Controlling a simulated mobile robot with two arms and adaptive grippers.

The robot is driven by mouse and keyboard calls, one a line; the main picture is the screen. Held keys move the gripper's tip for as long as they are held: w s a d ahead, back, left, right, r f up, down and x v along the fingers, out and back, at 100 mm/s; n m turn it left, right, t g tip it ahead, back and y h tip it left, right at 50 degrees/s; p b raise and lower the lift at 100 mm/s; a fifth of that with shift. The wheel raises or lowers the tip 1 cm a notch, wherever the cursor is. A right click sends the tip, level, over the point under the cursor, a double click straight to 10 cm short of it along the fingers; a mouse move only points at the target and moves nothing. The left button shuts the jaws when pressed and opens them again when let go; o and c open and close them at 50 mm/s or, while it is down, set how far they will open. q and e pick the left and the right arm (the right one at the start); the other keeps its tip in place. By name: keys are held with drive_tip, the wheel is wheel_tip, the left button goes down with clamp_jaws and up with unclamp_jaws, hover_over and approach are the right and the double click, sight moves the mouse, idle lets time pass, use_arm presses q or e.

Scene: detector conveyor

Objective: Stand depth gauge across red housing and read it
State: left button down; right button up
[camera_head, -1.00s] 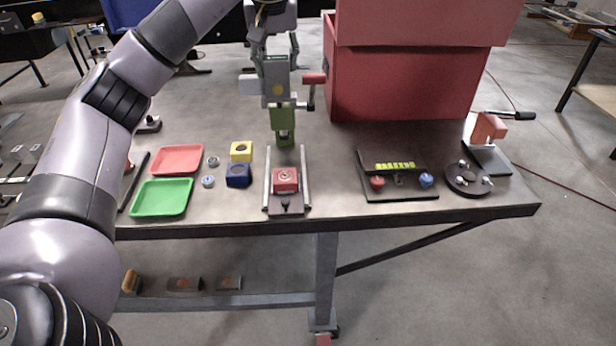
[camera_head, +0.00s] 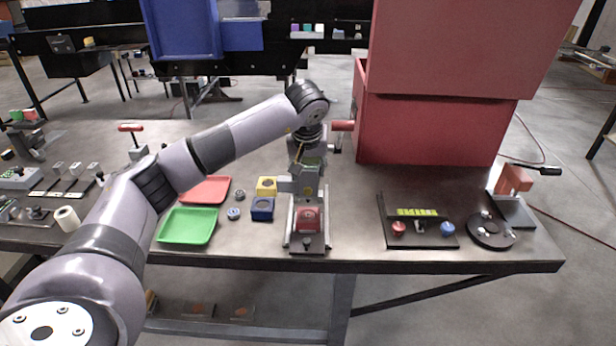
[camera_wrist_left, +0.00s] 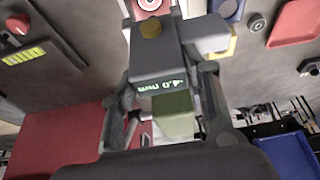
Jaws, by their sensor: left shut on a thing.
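The red housing (camera_head: 308,220) sits in a railed fixture (camera_head: 306,248) near the table's front edge. My left gripper (camera_head: 306,160) is shut on the grey depth gauge (camera_head: 304,181), just behind and above the housing in the head view; contact with it cannot be told. In the left wrist view, the gauge (camera_wrist_left: 156,60) lies between the fingers (camera_wrist_left: 165,105), with a yellow knob and a lit display (camera_wrist_left: 160,86) whose digits are only partly legible. A green block (camera_wrist_left: 173,115) shows by the fingers. The housing (camera_wrist_left: 150,5) shows at the top edge. My right gripper is out of view.
A yellow block (camera_head: 266,186) and a blue block (camera_head: 262,209) stand close left of the fixture, beside green (camera_head: 188,226) and red (camera_head: 206,190) trays. A large red box (camera_head: 430,130) stands behind right. A black panel (camera_head: 418,238) and round disc (camera_head: 490,232) lie to the right.

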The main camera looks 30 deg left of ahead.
sight(308, 182)
use_arm(q)
wheel_tip(308, 182, down, 3)
drive_tip(key=shift+f+p, duration=0.1)
drive_tip(key=shift+p, duration=0.35)
drive_tip(key=shift+f, duration=0.15)
drive_tip(key=shift+f+b, duration=0.5)
drive_tip(key=shift+f, duration=0.1)
drive_tip(key=c, duration=0.9)
unclamp_jaws()
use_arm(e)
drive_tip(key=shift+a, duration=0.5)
use_arm(q)
drive_tip(key=shift+r, duration=0.2)
drive_tip(key=b+v, duration=0.2)
drive_tip(key=v, duration=1)
drive_tip(key=shift+d+r, duration=0.1)
drive_tip(key=shift+r, duration=0.35)
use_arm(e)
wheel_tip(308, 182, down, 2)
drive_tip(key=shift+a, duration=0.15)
